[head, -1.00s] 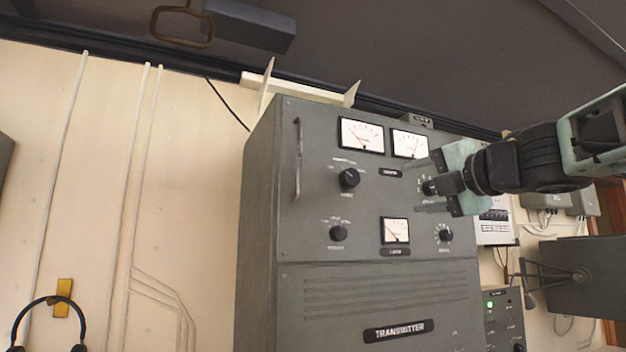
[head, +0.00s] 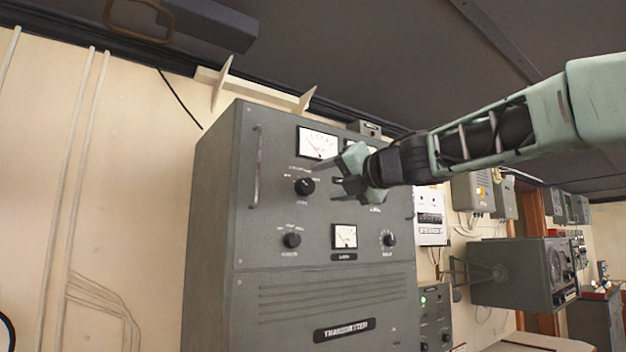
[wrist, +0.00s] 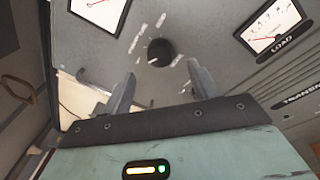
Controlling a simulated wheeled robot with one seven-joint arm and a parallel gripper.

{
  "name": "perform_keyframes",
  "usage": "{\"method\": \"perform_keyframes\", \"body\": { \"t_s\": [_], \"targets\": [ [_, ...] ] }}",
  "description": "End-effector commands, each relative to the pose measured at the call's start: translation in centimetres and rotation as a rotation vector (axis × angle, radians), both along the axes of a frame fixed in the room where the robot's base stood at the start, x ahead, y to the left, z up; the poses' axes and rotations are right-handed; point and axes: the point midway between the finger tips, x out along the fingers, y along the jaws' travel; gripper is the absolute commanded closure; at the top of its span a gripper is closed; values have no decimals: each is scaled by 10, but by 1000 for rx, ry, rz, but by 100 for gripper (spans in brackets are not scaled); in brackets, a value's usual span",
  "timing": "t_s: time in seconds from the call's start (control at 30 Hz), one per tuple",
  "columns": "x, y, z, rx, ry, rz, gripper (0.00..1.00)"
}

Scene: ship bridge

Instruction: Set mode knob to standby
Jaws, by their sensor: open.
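The grey transmitter cabinet (head: 215,215) carries several black knobs. The upper-left knob (head: 305,186) has white markings around it, too small to read, so I cannot confirm from lettering that it is the mode knob. My gripper (head: 337,186) is open and empty, just right of this knob, fingers pointing towards the panel. In the wrist view a dark round knob (wrist: 160,53) with white marks shows beyond and between the open fingertips (wrist: 160,74), apart from them. Its pointer direction is unclear. My gripper and arm hide part of the upper-right panel.
A lower-left knob (head: 291,240), a lower-right knob (head: 388,239) and a load meter (head: 344,236) sit below. A vertical handle (head: 255,168) stands out at the panel's left. A wall-mounted grey unit (head: 515,272) is to the right.

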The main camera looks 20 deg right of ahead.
Motion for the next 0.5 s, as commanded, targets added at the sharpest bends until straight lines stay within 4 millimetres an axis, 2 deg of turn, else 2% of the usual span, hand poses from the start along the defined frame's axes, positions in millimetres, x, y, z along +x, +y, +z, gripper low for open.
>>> {"method": "perform_keyframes", "body": {
  "t_s": [0.03,0.2,0.5],
  "targets": [
    [11,5,2,3,4,2,40],
    [36,17,1,2,3,1,40],
    [54,25,0,1,0,0,40]
  ]
}}
